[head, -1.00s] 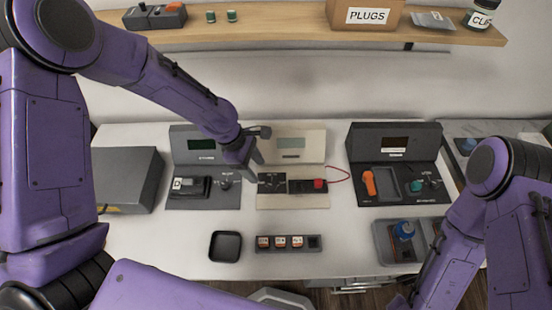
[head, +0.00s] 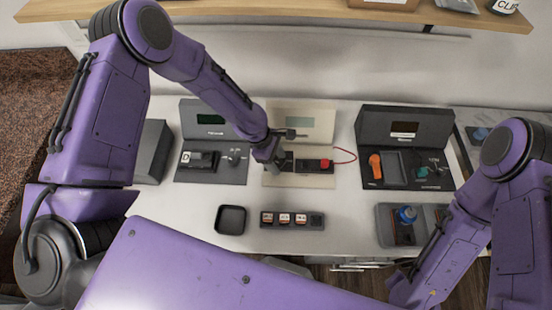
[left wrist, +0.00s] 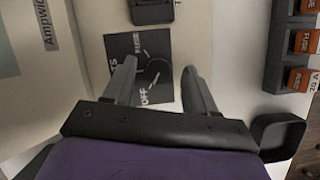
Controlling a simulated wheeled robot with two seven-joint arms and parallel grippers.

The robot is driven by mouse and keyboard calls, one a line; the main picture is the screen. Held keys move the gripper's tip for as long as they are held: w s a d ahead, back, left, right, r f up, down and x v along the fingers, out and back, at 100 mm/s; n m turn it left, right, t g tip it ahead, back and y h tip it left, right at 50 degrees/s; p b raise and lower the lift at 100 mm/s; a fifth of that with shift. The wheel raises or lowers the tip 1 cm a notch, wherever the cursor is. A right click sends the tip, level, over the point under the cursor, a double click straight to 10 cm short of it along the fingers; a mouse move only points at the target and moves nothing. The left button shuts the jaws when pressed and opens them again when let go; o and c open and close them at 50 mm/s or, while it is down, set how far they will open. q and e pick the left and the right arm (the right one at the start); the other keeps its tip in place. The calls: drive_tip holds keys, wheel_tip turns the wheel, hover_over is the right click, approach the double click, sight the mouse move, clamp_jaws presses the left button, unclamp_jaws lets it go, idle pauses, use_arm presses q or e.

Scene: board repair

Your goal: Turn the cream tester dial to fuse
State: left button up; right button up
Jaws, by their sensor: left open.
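The cream tester (head: 318,111) stands at the back middle of the table, with a black block and a red part (head: 325,163) on its base. My left gripper (head: 272,164) is over the left part of that base and hides the dial in the head view. In the left wrist view, the black dial plate (left wrist: 165,45) shows white lettering with FUSE at the top and OFF at the bottom. My left gripper (left wrist: 158,68) is open there, its fingers on either side of the dial area. The dial's pointer is too dark to read. My right gripper is out of view.
A dark grey tester (head: 212,118) stands to the left and a black tester (head: 402,128) with an orange part to the right. A black tray (head: 231,220) and a row of fuses (head: 292,219) lie in front. A red wire (head: 345,154) loops right of the cream tester.

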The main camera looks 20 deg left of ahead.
use_arm(q)
drive_tip(key=c, duration=0.3)
clamp_jaws()
drive_tip(key=shift+m, duration=0.3)
drive_tip(key=m+g, duration=0.1)
drive_tip(key=m, duration=0.1)
drive_tip(key=m+g, duration=0.1)
drive_tip(key=m, duration=0.1)
drive_tip(key=shift+w+f+m, duration=0.15)
drive_tip(key=shift+w+m, duration=0.05)
drive_tip(key=shift+m, duration=0.1)
drive_tip(key=m+g+y, duration=0.1)
drive_tip(key=m, duration=0.2)
drive_tip(key=m+g+y+b, duration=0.1)
drive_tip(key=m, duration=0.2)
drive_tip(key=shift+w+d+m, duration=0.15)
drive_tip(key=shift+d+m, duration=0.05)
drive_tip(key=shift+m, duration=0.1)
drive_tip(key=m+y, duration=0.1)
drive_tip(key=m, duration=0.2)
drive_tip(key=m+y+b, duration=0.1)
drive_tip(key=m, duration=0.2)
drive_tip(key=shift+d+g, duration=0.2)
drive_tip(key=shift+g, duration=0.1)
drive_tip(key=m+y, duration=0.1)
drive_tip(key=m, duration=0.2)
drive_tip(key=m+y, duration=0.1)
drive_tip(key=m, duration=0.2)
drive_tip(key=shift+d+y+b, duration=0.2)
drive_tip(key=shift+y+b, duration=0.1)
